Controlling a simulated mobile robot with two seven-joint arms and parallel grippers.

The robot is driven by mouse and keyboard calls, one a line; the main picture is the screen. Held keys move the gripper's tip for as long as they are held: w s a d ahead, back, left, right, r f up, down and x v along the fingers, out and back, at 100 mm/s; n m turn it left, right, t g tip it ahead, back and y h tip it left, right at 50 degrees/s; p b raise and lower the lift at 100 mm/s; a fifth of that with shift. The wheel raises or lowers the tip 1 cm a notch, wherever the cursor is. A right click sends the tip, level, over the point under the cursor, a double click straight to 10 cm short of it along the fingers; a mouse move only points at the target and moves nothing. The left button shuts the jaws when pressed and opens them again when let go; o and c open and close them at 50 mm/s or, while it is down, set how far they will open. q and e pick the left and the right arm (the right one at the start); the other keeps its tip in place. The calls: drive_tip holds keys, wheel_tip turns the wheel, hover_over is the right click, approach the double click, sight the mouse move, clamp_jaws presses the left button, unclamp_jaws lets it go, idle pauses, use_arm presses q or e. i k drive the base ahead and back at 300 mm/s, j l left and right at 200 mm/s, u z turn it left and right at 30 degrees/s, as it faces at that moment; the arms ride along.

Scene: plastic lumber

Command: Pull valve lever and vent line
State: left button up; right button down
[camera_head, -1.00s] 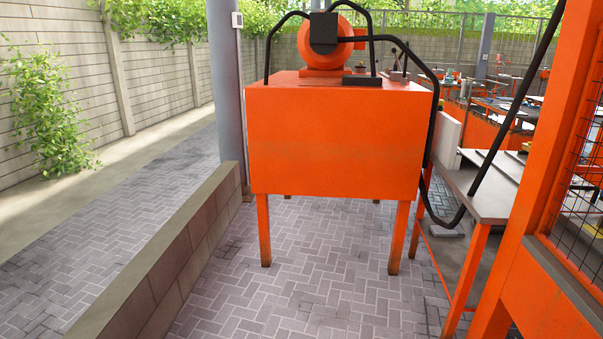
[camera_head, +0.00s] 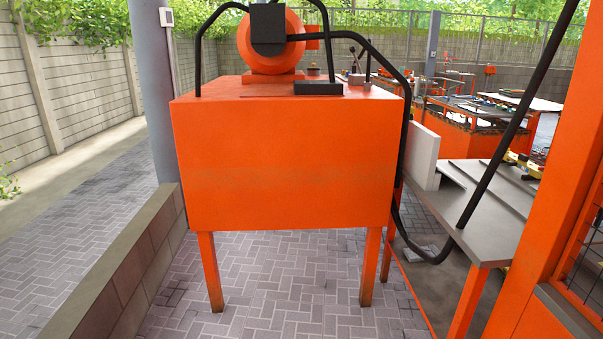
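An orange hydraulic-looking unit (camera_head: 285,165) stands ahead on orange legs. An orange motor with a black box (camera_head: 268,28) on it sits on top. At the top's right rear, small thin levers with dark knobs (camera_head: 358,62) stand upright; which of them is the valve lever I cannot tell. Black hoses (camera_head: 404,140) run from the top, one looping down the right side and up to the right. I cannot make out a separate vent line. Neither of my grippers is in view.
A low block wall (camera_head: 120,265) and grey post (camera_head: 152,95) stand at left. A grey-topped bench (camera_head: 495,215) and orange frame (camera_head: 545,160) crowd the right. Paved floor (camera_head: 265,275) is open in front of and under the unit. More orange workstations (camera_head: 460,115) stand behind at right.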

sight(352, 49)
drive_tip(key=i+z, duration=0.1)
drive_tip(key=i, duration=1.45)
drive_tip(key=u, duration=0.85)
